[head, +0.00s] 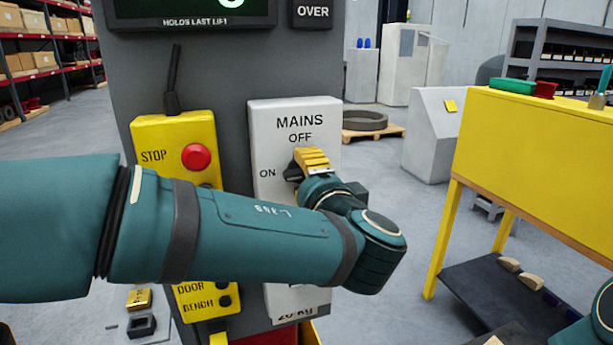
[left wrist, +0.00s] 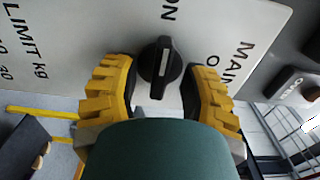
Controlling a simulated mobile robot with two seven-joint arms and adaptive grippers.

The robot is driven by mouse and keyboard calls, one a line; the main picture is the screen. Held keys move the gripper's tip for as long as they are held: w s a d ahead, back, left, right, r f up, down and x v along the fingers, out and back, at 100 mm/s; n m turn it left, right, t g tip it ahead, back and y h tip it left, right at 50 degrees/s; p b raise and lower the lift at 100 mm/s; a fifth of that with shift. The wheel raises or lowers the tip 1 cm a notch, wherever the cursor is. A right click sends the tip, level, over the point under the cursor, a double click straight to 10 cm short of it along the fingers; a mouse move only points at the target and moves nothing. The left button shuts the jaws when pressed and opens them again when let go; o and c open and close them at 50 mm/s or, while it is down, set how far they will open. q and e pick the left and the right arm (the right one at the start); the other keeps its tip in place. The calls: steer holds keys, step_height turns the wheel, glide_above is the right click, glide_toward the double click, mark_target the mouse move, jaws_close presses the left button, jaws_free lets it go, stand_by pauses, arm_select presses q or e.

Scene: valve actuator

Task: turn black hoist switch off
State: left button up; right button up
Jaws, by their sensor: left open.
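The black hoist switch (left wrist: 160,68) is a round knob with a raised bar and a white line, on the white MAINS panel (head: 266,130). In the left wrist view the bar lies along the direction of the ON label, with OFF off to the right side. In the head view the knob (head: 292,173) is mostly hidden by my gripper. My left gripper (head: 312,160) is at the panel. The left wrist view shows its open yellow-and-black fingers (left wrist: 160,78) on either side of the knob, with gaps visible. My right gripper is not in view.
A yellow control box (head: 150,130) with a red STOP button (head: 196,157) hangs left of the panel, partly behind my left arm. A display is above. A yellow bench (head: 540,160) stands at right. Open floor lies between.

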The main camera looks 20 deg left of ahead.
arm_select(q)
jaws_close()
